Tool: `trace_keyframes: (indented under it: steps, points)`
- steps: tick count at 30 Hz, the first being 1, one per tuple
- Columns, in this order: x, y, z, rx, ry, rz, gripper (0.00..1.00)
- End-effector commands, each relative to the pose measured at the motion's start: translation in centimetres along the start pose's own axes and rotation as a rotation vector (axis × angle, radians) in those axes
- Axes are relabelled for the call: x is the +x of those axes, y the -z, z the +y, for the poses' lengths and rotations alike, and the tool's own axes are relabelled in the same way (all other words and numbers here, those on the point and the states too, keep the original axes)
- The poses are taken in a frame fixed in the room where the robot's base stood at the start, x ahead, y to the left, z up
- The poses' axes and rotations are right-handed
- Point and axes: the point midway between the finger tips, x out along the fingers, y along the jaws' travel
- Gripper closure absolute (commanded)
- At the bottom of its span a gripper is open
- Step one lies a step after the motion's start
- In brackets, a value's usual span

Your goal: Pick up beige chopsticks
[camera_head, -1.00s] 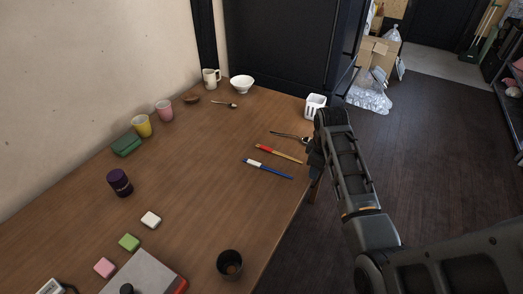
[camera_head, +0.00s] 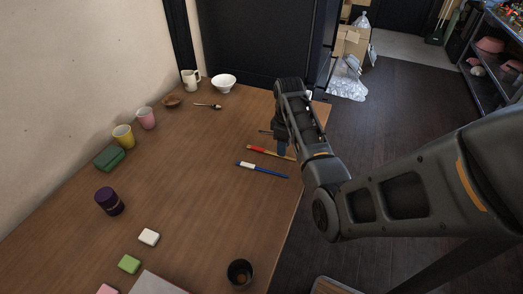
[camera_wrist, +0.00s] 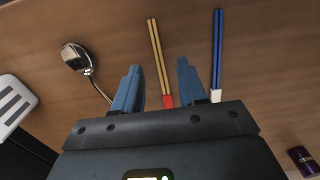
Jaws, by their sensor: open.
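The beige chopsticks (camera_wrist: 158,55) with a red end lie on the wooden table, between my open fingers in the wrist view. In the head view their red end (camera_head: 257,149) shows, and my arm partly covers the rest. My gripper (camera_wrist: 160,82) is open and empty, with blue fingers either side of the chopsticks' line. The head view shows my gripper (camera_head: 281,146) pointing down over them. I cannot tell its exact height above the table.
Blue chopsticks with a white end (camera_wrist: 217,55) lie close beside, to the right in the wrist view. A spoon (camera_wrist: 76,58) and a white slotted holder (camera_wrist: 14,104) are to the left. A dark cup (camera_head: 240,272) stands near the table's front edge. The table's middle is clear.

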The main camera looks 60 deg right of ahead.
Motion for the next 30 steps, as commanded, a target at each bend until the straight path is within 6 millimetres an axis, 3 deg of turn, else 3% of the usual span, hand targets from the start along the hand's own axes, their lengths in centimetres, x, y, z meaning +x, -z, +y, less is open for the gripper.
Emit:
trace_keyframes:
  steps: [8, 25, 30]
  points:
    - [3.2, 0.0, 0.1, -0.001, 0.002, -0.001, 0.58]
    - [3.6, 0.0, 0.1, 0.000, 0.000, 0.000, 0.58]
    - [3.5, 0.0, 0.1, 0.000, 0.000, 0.000, 0.75]
